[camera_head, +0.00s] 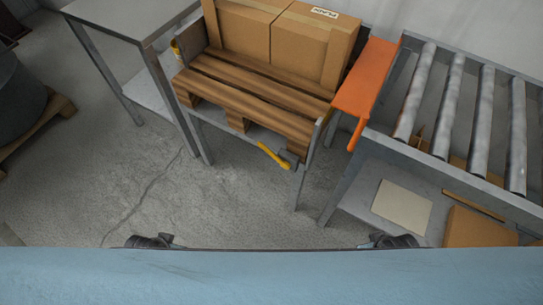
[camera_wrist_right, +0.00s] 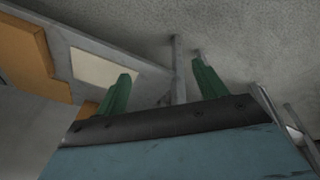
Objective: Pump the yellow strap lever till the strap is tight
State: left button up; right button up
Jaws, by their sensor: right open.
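The yellow strap lever (camera_head: 272,157) shows in the head view, low on the front of the stand under the pallet. Its right end meets a small grey body (camera_head: 290,159), and the lever slants up to the left from there. I cannot make out the strap or how tight it is. My right gripper (camera_wrist_right: 160,85) is open and empty in the right wrist view, its two green fingers wide apart. The lever does not show between them. No fingers of either gripper show in the head view.
Cardboard boxes (camera_head: 313,45) stand on a wooden pallet (camera_head: 250,92). An orange plate (camera_head: 366,78) lies between pallet and roller conveyor (camera_head: 457,95). A grey table (camera_head: 130,15) stands left. The floor (camera_head: 200,205) before the lever is clear.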

jog(key=shift+s, duration=0.1)
jog(key=shift+s, duration=0.2)
jog(key=c, duration=0.5)
jog(key=shift+s+f, duration=0.1)
jog(key=shift+s, duration=0.05)
jog(key=c, duration=0.7)
grip_shut()
jog(key=shift+w, duration=0.45)
jog(key=shift+s, duration=0.45)
